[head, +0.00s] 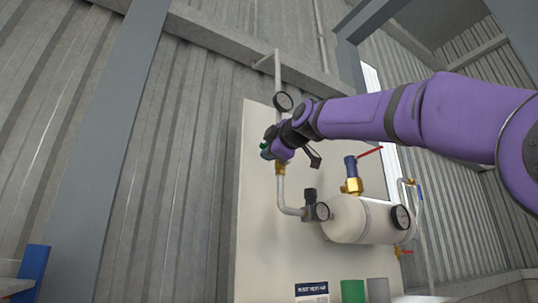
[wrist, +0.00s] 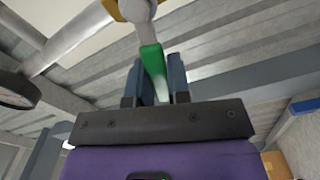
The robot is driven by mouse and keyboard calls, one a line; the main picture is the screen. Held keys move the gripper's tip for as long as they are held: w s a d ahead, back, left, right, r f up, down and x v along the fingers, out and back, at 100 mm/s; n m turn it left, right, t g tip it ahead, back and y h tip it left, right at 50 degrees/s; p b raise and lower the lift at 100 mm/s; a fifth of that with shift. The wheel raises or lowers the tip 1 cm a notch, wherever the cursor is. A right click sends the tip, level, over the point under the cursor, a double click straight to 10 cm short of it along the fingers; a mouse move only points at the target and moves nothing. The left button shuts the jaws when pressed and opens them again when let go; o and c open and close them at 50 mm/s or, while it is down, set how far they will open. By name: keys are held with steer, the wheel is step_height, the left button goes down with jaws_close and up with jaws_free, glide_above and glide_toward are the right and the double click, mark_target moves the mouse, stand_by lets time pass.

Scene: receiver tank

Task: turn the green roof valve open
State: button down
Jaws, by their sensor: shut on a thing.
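The green valve handle (wrist: 153,62) stands between the two dark fingers of my gripper (wrist: 156,80) in the wrist view. My gripper is shut on it. In the head view my gripper (head: 266,148) is up at the pipe on the panel, and only a bit of green (head: 264,146) shows at its tip. The brass valve body (head: 281,168) shows just below my gripper. My wrist and fingers hide most of the handle in the head view, so its exact angle is hard to tell there.
A cream receiver tank (head: 345,220) with gauges sits lower on the pale panel (head: 255,230). A brass valve with a red lever (head: 369,152) stands on top. A grey post (head: 125,130) stands at left.

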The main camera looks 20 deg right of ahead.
steer(key=shift+d+r+m, duration=0.25)
steer(key=shift+r+m, duration=0.4)
steer(key=shift+m, duration=0.55)
steer(key=c, duration=1.1)
jaws_free()
steer(key=shift+o, duration=0.2)
steer(key=s+d, duration=0.2)
steer(key=s, duration=0.8)
steer(key=shift+s, duration=0.3)
